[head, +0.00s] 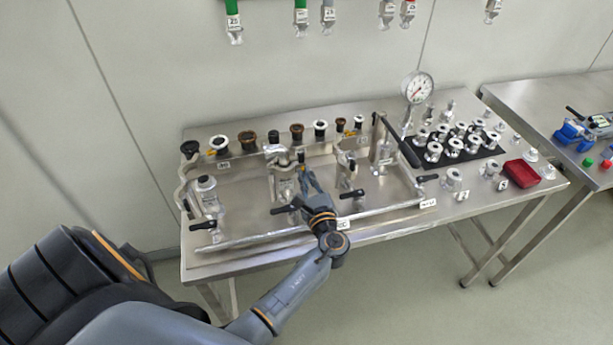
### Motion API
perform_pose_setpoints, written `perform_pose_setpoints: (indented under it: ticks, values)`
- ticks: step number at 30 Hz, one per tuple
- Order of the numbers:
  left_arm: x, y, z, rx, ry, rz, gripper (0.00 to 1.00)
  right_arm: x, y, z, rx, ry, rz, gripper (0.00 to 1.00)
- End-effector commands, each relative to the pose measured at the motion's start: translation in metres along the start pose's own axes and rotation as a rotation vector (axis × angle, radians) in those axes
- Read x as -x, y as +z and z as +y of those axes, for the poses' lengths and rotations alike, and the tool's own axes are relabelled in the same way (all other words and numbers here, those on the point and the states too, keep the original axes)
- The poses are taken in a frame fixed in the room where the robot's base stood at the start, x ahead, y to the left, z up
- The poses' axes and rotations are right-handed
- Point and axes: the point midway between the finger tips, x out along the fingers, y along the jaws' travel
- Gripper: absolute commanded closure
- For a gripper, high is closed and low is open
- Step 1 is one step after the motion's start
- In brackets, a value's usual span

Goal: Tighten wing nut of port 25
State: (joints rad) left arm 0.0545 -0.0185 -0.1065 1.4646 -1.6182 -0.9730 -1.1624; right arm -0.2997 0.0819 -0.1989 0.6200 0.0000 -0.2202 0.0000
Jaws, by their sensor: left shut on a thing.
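My left gripper (309,180) reaches in from the lower left over the steel bench and is shut on a small part in the middle of the fixture. The fingers and wrist hide most of that part, so I cannot tell whether it is a wing nut. Close behind the gripper is the middle station (282,180) with its metal body and clamp. Small white number tags sit on the bench, such as the front tag (343,225), but they are too small to read surely. I cannot pick out port 25 on the bench. My right gripper is not in view.
A left station (205,196) and black-handled levers (203,225) flank the gripper. A row of round fittings (247,140) stands behind. A pressure gauge (417,87), a black mat (466,161) with several flanged fittings and a red tray (521,173) lie right.

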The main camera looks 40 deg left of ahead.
Motion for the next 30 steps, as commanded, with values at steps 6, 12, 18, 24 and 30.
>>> perform_pose_setpoints:
  ticks: [6, 12, 18, 24, 30]
  values:
    - [0.0, 0.0, 0.001, 0.0, 0.002, 0.0, 0.71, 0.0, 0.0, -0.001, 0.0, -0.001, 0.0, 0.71]
    - [0.0, 0.0, 0.001, 0.001, 0.001, 0.0, 0.66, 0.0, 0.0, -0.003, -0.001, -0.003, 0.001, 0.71]
    - [0.004, -0.001, 0.0, 0.001, 0.0, 0.001, 0.66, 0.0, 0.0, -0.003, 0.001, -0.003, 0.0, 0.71]
    - [0.036, -0.002, 0.001, 0.001, 0.001, 0.005, 0.66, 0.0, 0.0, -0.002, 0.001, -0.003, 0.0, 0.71]
    - [0.08, -0.002, 0.001, 0.0, 0.001, 0.004, 0.66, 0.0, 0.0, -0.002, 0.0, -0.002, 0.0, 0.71]
